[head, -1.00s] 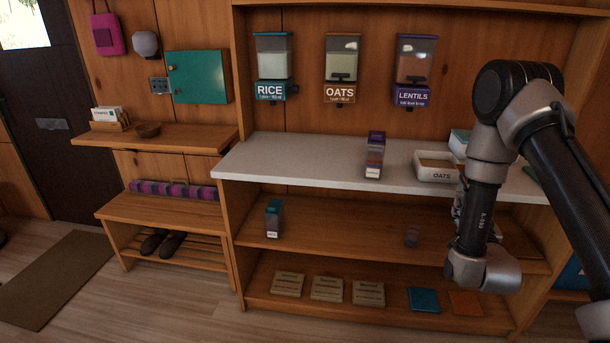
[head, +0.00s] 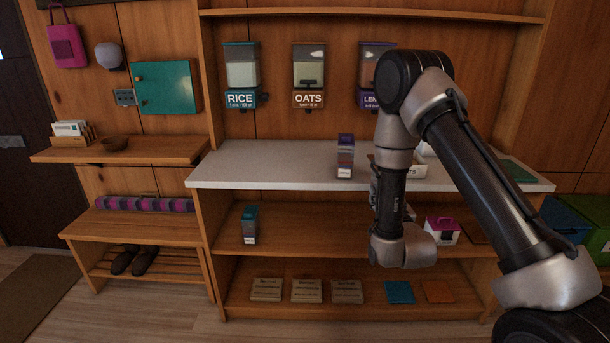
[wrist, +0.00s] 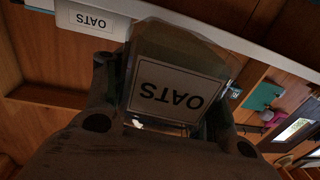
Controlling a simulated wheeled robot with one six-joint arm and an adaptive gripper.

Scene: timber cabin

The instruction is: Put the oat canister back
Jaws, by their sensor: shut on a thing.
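The oat canister (wrist: 185,48), a clear box with a white OATS label, fills the middle of the wrist view, where the label appears upside down. My gripper (wrist: 163,100) is shut on it, one finger on each side. In the head view my gripper (head: 376,197) shows only partly behind my arm, in front of the shelf unit, and the canister cannot be made out there. A white bin labelled OATS (head: 414,172) stands on the pale counter, partly hidden by my arm; it also shows in the wrist view (wrist: 88,20).
The OATS dispenser (head: 308,68) hangs between the RICE and LENTILS ones. A purple-lidded canister (head: 345,158) stands on the counter (head: 265,165), whose left part is clear. A teal-lidded canister (head: 250,224) and a pink-lidded box (head: 442,231) are on the middle shelf.

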